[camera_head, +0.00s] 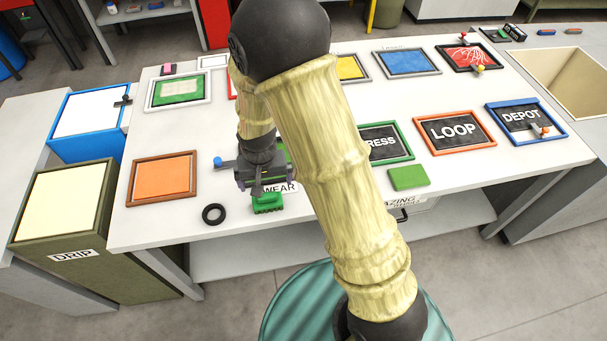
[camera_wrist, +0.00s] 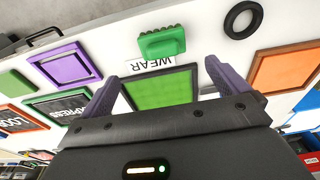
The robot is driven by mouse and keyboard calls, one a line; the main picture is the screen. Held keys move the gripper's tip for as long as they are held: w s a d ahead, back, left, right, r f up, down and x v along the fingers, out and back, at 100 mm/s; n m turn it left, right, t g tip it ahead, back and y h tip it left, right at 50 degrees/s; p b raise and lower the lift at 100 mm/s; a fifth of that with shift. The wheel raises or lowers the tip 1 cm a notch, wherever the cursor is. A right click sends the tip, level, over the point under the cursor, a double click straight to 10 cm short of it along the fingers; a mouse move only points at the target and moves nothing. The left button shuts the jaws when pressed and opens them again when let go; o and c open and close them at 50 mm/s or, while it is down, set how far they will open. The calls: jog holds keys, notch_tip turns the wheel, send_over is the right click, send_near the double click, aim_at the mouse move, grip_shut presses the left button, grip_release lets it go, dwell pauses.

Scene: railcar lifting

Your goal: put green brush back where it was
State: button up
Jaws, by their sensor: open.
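The green brush (camera_head: 267,204) lies on the white table near its front edge, by the WEAR label (camera_head: 283,188). It also shows in the wrist view (camera_wrist: 162,42), beyond my fingertips and apart from them. My gripper (camera_head: 262,186) is above the table just behind the brush. In the wrist view my gripper (camera_wrist: 166,80) is open, its two purple fingers spread with nothing between them. Behind the fingers is a green framed panel (camera_wrist: 162,90), mostly hidden by my arm in the head view.
A black ring (camera_head: 213,214) lies left of the brush. An orange framed panel (camera_head: 162,178) is further left. A green block (camera_head: 408,178) lies to the right, in front of framed signs such as LOOP (camera_head: 455,131). The DRIP bin (camera_head: 70,200) stands at the far left.

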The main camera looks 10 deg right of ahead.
jog(key=s+d+r+t, duration=0.1)
jog(key=s+d+r, duration=0.9)
jog(key=d+r, duration=0.2)
jog(key=shift+s+d+r, duration=0.25)
jog(key=shift+s+d, duration=0.1)
jog(key=shift+d, duration=0.25)
